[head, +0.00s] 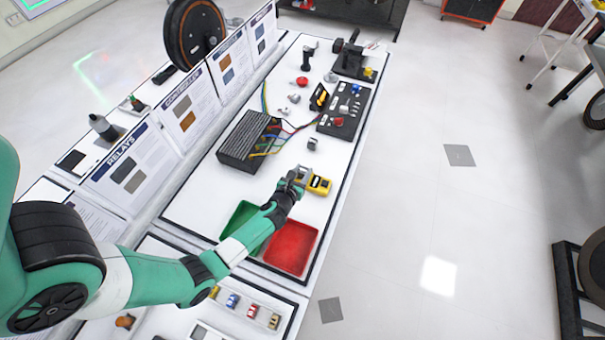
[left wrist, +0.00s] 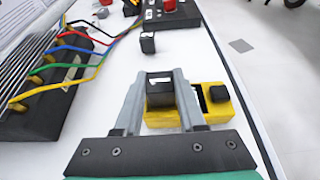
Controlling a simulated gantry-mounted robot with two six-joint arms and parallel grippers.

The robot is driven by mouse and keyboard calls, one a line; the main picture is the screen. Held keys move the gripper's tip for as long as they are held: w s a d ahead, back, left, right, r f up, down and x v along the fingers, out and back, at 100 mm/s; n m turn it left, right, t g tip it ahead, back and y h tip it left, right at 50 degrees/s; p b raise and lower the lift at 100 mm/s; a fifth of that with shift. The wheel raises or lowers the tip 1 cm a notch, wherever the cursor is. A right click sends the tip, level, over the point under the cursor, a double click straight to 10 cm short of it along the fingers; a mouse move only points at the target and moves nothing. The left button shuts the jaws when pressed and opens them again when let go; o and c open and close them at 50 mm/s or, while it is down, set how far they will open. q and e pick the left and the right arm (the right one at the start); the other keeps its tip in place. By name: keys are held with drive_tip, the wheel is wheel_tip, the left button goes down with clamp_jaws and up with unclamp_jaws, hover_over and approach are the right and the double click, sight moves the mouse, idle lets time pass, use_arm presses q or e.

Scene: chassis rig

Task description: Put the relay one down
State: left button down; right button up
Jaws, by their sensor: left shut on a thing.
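My left gripper (head: 299,177) is shut on relay one, a small dark block (left wrist: 160,90) with a white "1" on top, seen between the two grey fingers in the left wrist view. In the head view the fingers hide most of relay one. A second small dark block (head: 313,144) stands apart, farther up the table. My right gripper is not in view.
A green tray (head: 229,229) and a red tray (head: 312,236) lie nearer than the gripper. A black finned box (head: 240,140) with coloured wires stands to the left. A black board (head: 350,124) with parts is farther back. Bare white table lies between the box and gripper.

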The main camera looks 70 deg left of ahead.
use_arm(q)
drive_tip(key=shift+f, duration=0.15)
drive_tip(key=c, duration=0.5)
unclamp_jaws()
drive_tip(key=shift+s+d+r, duration=0.2)
drive_tip(key=shift+d+r, duration=0.05)
drive_tip(key=shift+r, duration=0.15)
drive_tip(key=p+v, duration=0.3)
drive_tip(key=v, duration=0.8)
drive_tip(key=shift+s, duration=0.2)
drive_tip(key=shift+w, duration=0.1)
